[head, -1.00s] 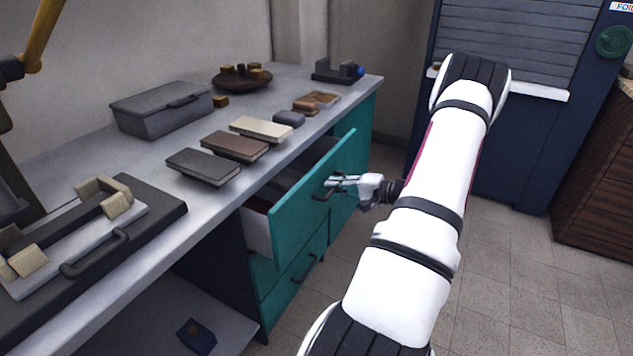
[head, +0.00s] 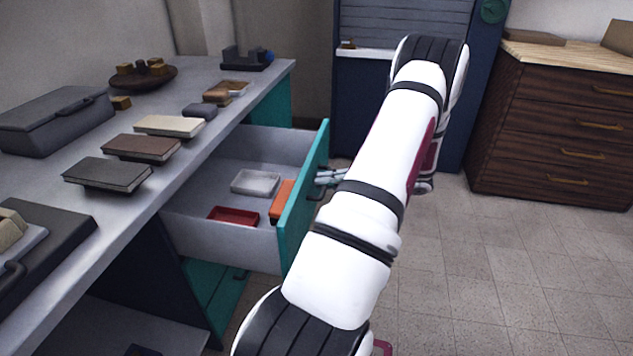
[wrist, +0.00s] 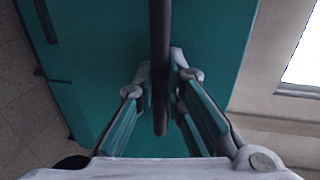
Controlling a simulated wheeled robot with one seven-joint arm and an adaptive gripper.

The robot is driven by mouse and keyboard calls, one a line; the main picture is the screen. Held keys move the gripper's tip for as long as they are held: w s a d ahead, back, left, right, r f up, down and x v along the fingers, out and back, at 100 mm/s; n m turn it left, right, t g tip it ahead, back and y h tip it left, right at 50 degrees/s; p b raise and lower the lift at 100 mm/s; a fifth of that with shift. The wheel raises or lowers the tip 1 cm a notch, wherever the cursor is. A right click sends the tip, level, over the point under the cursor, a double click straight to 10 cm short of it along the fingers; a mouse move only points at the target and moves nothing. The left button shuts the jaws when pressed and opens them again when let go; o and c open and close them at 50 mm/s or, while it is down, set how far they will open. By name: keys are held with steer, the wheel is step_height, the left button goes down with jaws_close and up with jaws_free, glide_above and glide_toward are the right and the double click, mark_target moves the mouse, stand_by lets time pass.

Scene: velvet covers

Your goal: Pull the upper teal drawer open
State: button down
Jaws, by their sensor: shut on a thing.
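The upper teal drawer (head: 304,200) stands far out from under the grey worktop. Its inside shows, with a white tray (head: 255,183), a red tray (head: 234,216) and an orange item (head: 282,200) in it. My gripper (head: 326,178) is at the outer face of the drawer front, partly hidden behind my arm in the head view. In the wrist view my gripper (wrist: 160,88) has its fingers on both sides of the dark bar handle (wrist: 160,50), shut on it. The teal drawer front (wrist: 95,60) fills most of that view.
A lower teal drawer (head: 215,290) is under the open one. On the worktop (head: 225,90) lie several book-like blocks, a grey box (head: 55,120) and a brown bowl (head: 143,77). A wooden chest (head: 560,130) stands at the right. The tiled floor (head: 520,270) is clear.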

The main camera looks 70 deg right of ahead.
steer(key=shift+s+f, duration=0.1)
steer(key=c, duration=1.6)
jaws_free()
steer(key=shift+c, duration=0.2)
steer(key=shift+s, duration=0.1)
steer(key=v, duration=1.1)
steer(key=shift+s, duration=0.4)
steer(key=shift+d, duration=0.1)
